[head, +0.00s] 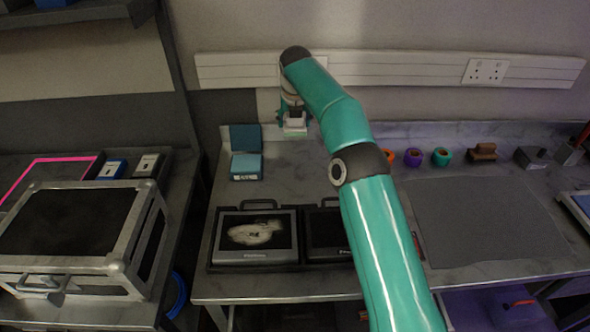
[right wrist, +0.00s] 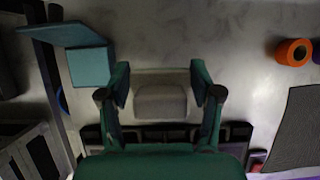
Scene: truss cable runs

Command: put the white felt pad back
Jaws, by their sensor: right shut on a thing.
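My right gripper (head: 295,116) is at the back of the middle bench, near the wall. It is shut on a small whitish block, apparently the white felt pad (head: 295,128). In the right wrist view the pad (right wrist: 160,102) sits between the two fingers (right wrist: 159,84), with a paler flat part along its far side. I cannot tell whether it touches the bench. A teal box (head: 246,166) with its lid (head: 245,137) raised stands to the left of the gripper. It also shows at upper left in the right wrist view (right wrist: 90,66). My left gripper is not in view.
A dark tray with a screen device (head: 256,236) lies in front of the gripper. Orange (head: 386,157), purple (head: 413,157) and green (head: 440,157) rolls stand to the right, behind a grey mat (head: 483,220). A metal-framed case (head: 132,215) stands on the left bench.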

